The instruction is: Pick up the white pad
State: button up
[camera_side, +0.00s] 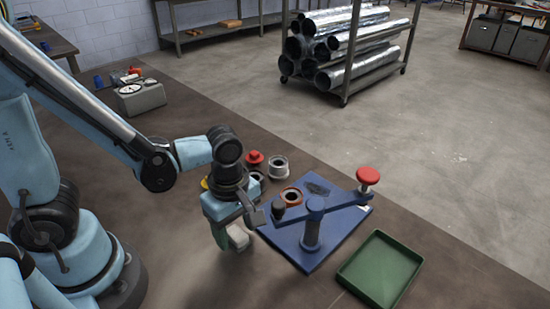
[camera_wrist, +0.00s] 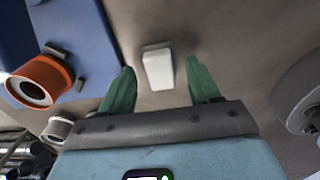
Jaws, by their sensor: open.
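The white pad (camera_wrist: 158,68) is a small pale block on the dark table top. In the wrist view it shows between the tips of my two green fingers, with a gap on each side. My gripper (camera_wrist: 161,75) is open and empty, and neither finger seems to touch the pad. In the side view my gripper (camera_side: 230,238) points down, low over the table and left of the blue base plate. A pale shape, apparently the pad (camera_side: 239,237), shows there beside the green finger, partly hidden. How far the fingertips are above the table is hard to tell.
The blue plate (camera_side: 336,235) carries a post and arm with a red knob (camera_side: 368,175), and an orange ring (camera_side: 291,196), which also shows in the wrist view (camera_wrist: 58,72). A green tray (camera_side: 380,268) lies right. A red-topped part (camera_side: 253,158) and grey ring (camera_side: 278,167) stand behind.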

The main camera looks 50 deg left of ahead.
aim_at(236, 234)
jog(key=shift+c, duration=0.4)
jog(key=c, duration=1)
jog(key=shift+r, duration=0.15)
jog(key=shift+c, duration=0.2)
jog(key=shift+r, duration=0.85)
notch_tip(236, 234, up, 2)
jog(key=shift+s+r, duration=0.1)
jog(key=shift+r, duration=0.1)
jog(key=s+d+r, duration=0.6)
jog(key=s+d, duration=0.1)
jog(key=s, duration=0.1)
jog(key=shift+s+d+r, duration=0.3)
jog(key=shift+d, duration=0.05)
